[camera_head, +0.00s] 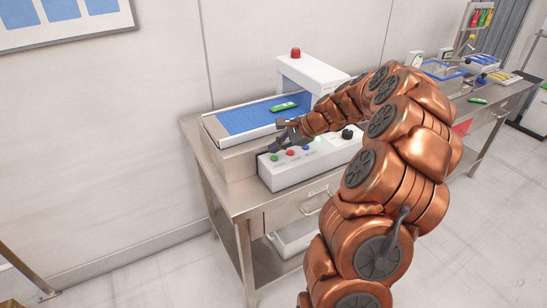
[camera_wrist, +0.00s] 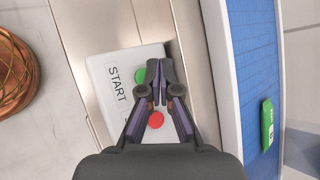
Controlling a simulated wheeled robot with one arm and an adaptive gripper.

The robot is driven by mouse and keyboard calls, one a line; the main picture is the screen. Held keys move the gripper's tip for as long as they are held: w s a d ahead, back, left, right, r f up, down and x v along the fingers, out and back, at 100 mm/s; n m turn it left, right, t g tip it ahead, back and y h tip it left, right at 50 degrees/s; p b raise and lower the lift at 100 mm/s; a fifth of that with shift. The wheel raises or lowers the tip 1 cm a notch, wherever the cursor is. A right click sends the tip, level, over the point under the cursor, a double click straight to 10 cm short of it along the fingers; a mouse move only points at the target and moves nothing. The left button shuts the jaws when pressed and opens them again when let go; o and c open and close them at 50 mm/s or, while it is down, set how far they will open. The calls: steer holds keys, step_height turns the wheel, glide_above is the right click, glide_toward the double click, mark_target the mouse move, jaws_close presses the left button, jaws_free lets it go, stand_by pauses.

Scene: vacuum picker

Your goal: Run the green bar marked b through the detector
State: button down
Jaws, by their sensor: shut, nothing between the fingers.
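The green bar (camera_head: 284,107) lies on the blue belt (camera_head: 240,119) of the detector, near the white arch (camera_head: 309,76). It also shows at the right of the wrist view (camera_wrist: 267,125); its letter cannot be read clearly. My gripper (camera_head: 275,146) is over the left end of the white control box (camera_head: 312,160). In the wrist view my gripper (camera_wrist: 159,65) is shut and empty, its tips beside the green button (camera_wrist: 140,75) by the word START. A red button (camera_wrist: 156,119) shows between the fingers. Whether the tips touch the button cannot be told.
A red lamp (camera_head: 295,52) tops the arch. The detector stands on a steel table (camera_head: 228,195) with a drawer. My arm hides part of the table's middle. At the far right are a blue-rimmed tray (camera_head: 441,69) and another green bar (camera_head: 478,100).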

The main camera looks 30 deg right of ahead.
mark_target(276, 158)
steer(key=shift+r+p, duration=1.15)
steer(key=shift+r, duration=1.15)
steer(key=s+a+r+n+g, duration=0.1)
steer(key=s+a+n+g, duration=0.1)
steer(key=s+a+n, duration=0.45)
steer(key=s+a+r+n+g, duration=0.1)
steer(key=s+a+g, duration=0.15)
steer(key=a, duration=0.65)
steer(key=s+a+r+n+g, duration=0.1)
steer(key=s+a+n, duration=0.35)
steer(key=a, duration=0.35)
steer(key=s+f+n+g+h, duration=0.1)
steer(key=s+n+g+h, duration=0.1)
steer(key=s, duration=1)
steer(key=s+a+f+n+g+h, duration=0.1)
steer(key=s+n, duration=0.4)
steer(key=s, duration=0.7)
steer(key=f+h, duration=0.1)
steer(key=h, duration=0.1)
steer(key=shift+f+n+g+h, duration=0.15)
steer(key=shift+n+g+h, duration=0.15)
steer(key=shift+g, duration=0.05)
steer(key=shift+a, duration=0.15)
